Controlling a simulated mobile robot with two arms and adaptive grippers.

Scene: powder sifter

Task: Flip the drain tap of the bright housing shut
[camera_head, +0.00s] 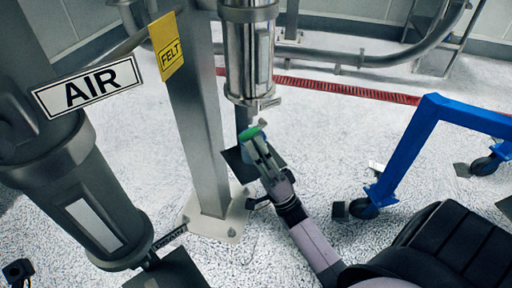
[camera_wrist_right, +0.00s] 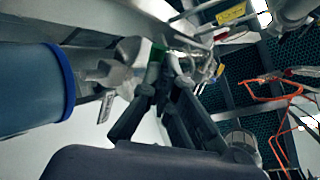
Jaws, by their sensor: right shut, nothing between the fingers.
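The bright housing (camera_head: 249,55) is a shiny steel cylinder at the top middle of the head view. Below its lower end is a green tap handle (camera_head: 250,132). My right gripper (camera_head: 259,145) is shut and empty, with its fingertips right at the green handle; I cannot tell whether they touch. In the right wrist view a green piece (camera_wrist_right: 156,60) shows beside the shut fingertips (camera_wrist_right: 170,72). The tap's body is small and partly hidden, so its exact setting is unclear. My left gripper is not in view.
A dark housing (camera_head: 84,200) near an AIR label (camera_head: 88,87) stands at the left. A steel post (camera_head: 199,120) with a yellow FELT tag (camera_head: 166,45) is left of my right gripper. A blue wheeled frame (camera_head: 408,150) stands at the right. Open floor lies between.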

